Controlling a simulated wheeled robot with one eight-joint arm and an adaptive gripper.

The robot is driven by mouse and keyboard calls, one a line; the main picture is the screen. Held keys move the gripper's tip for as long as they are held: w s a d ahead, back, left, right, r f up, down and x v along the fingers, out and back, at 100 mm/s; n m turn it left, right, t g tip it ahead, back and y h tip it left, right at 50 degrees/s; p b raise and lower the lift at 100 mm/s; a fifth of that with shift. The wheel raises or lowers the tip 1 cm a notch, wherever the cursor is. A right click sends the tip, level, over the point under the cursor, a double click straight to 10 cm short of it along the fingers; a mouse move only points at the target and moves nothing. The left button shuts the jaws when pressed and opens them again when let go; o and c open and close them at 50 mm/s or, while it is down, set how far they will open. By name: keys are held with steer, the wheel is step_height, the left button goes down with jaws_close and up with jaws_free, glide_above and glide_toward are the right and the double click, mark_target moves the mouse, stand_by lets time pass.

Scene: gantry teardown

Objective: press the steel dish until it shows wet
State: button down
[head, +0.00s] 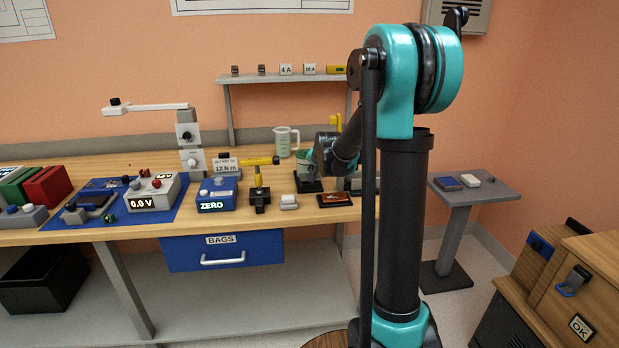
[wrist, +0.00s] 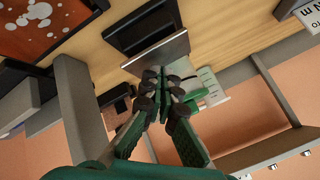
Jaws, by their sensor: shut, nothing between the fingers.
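The steel dish (wrist: 158,54) shows in the wrist view as a flat grey plate above a black base (wrist: 143,28). I cannot make out any wet on its surface. My gripper (wrist: 167,80) is shut and empty, with its fingertips at the plate's edge; I cannot tell whether they touch it. In the head view my gripper (head: 306,166) points down over the black base (head: 308,186) on the bench, and my arm and gripper hide most of the dish.
A measuring beaker (head: 286,140) stands behind the dish. A dark-framed reddish panel (head: 335,200), a white block (head: 289,202) and a black stand with a yellow top (head: 260,196) are close by. A shelf (head: 245,83) is behind. The bench front (head: 120,232) has some bare wood.

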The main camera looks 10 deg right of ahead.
steer(key=shift+f, duration=0.55)
stand_by(0.5)
steer(key=shift+r, duration=0.75)
steer(key=shift+r, duration=3)
steer(key=shift+f, duration=3.05)
